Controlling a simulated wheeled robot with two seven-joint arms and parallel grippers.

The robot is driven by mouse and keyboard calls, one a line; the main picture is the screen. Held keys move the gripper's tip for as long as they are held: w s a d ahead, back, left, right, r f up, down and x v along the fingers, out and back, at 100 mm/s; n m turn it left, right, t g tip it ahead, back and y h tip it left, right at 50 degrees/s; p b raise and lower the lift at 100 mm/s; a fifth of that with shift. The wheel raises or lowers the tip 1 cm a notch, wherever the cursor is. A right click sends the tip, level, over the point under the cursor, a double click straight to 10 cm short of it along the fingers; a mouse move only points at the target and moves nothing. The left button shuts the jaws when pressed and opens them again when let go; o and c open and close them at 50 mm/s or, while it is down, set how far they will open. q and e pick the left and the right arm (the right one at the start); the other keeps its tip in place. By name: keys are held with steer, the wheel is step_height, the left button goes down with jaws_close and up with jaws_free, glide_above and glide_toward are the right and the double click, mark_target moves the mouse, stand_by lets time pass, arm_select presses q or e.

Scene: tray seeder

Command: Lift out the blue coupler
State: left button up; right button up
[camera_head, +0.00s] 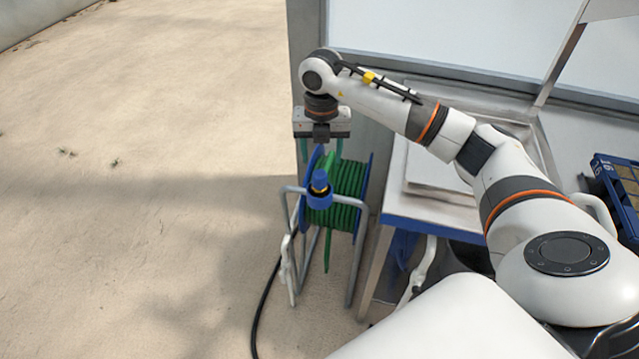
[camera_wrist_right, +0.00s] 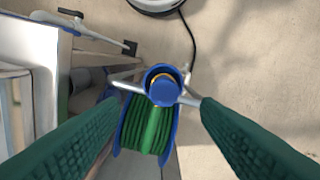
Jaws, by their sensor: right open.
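The blue coupler (camera_head: 319,180) stands upright in a blue ring holder (camera_head: 319,201) on the front frame of a hose reel. In the right wrist view the coupler (camera_wrist_right: 164,86) sits inside the round rim of the holder (camera_wrist_right: 149,76), with a bit of yellow showing. My right gripper (camera_head: 321,158) points down above the coupler, apart from it. In the right wrist view its two green fingers (camera_wrist_right: 160,102) are spread wide, with the coupler between them in the picture and nothing held. The coupler's lower part is hidden in the holder. My left gripper is out of view.
Green hose (camera_head: 347,190) is wound on the blue-flanged reel, close behind the holder. Grey tubular frame legs (camera_head: 357,262) stand around it. A blue-edged bench (camera_head: 425,226) is close on the right. A black hose (camera_head: 262,308) lies on the open sandy floor at left.

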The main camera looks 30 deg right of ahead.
mark_target(320, 174)
step_height(320, 174, down, 4)
steer(key=shift+r+p, duration=0.1)
steer(key=shift+p, duration=0.2)
steer(key=shift+a+f, duration=0.1)
steer(key=shift+f, duration=0.4)
step_height(320, 174, down, 4)
steer(key=shift+w+f+p, duration=0.15)
steer(key=shift+f+p, duration=0.1)
steer(key=shift+p, duration=0.5)
steer(key=c, duration=1.1)
